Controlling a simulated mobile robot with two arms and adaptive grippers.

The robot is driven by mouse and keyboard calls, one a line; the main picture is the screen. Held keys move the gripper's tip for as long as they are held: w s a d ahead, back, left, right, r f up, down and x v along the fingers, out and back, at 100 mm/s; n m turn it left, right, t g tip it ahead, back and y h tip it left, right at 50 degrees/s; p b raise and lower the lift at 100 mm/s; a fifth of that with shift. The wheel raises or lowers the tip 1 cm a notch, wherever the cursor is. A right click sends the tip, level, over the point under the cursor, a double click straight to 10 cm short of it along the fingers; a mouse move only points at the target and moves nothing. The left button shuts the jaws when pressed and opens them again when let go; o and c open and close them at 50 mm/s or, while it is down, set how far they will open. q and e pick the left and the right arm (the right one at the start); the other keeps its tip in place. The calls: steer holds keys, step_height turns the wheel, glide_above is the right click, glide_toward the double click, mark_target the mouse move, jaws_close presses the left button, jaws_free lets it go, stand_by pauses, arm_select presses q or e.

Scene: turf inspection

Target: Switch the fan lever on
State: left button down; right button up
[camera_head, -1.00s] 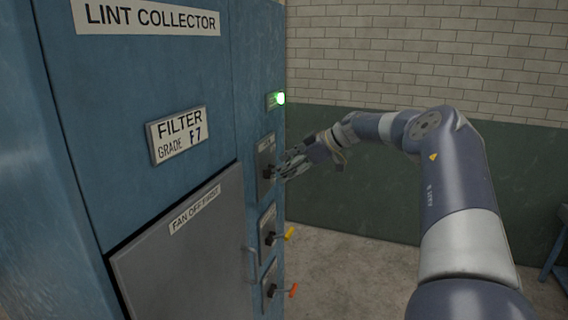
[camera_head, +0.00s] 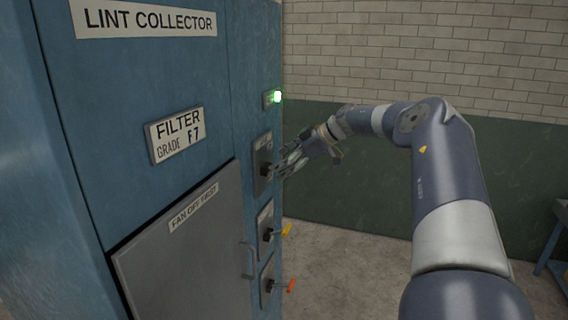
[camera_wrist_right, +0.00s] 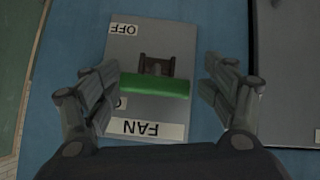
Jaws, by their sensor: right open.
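The fan lever's green handle (camera_wrist_right: 155,85) stands out from a grey plate (camera_wrist_right: 172,42) labelled FAN in the right wrist view, where the lettering is upside down. The OFF label is clear at the plate's top; a second label near the handle's left end is mostly hidden. In the head view my right gripper (camera_head: 276,165) is at the upper plate (camera_head: 263,150) and hides the lever there. My left gripper is not in view.
Below are a yellow lever (camera_head: 286,230) and an orange lever (camera_head: 291,286) on the same blue cabinet (camera_head: 90,110). A green lamp (camera_head: 277,97) is lit above. A grey door (camera_head: 180,260) reads FAN OFF FIRST. A handle bar (camera_head: 247,262) stands beside it.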

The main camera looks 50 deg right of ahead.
steer(key=shift+w+d, duration=0.1)
steer(key=shift+s+d+r, duration=0.15)
steer(key=shift+s+r, duration=0.15)
steer(key=shift+r, duration=0.1)
steer(key=v, duration=1.1)
steer(key=shift+s, duration=0.2)
steer(key=shift+f, duration=0.2)
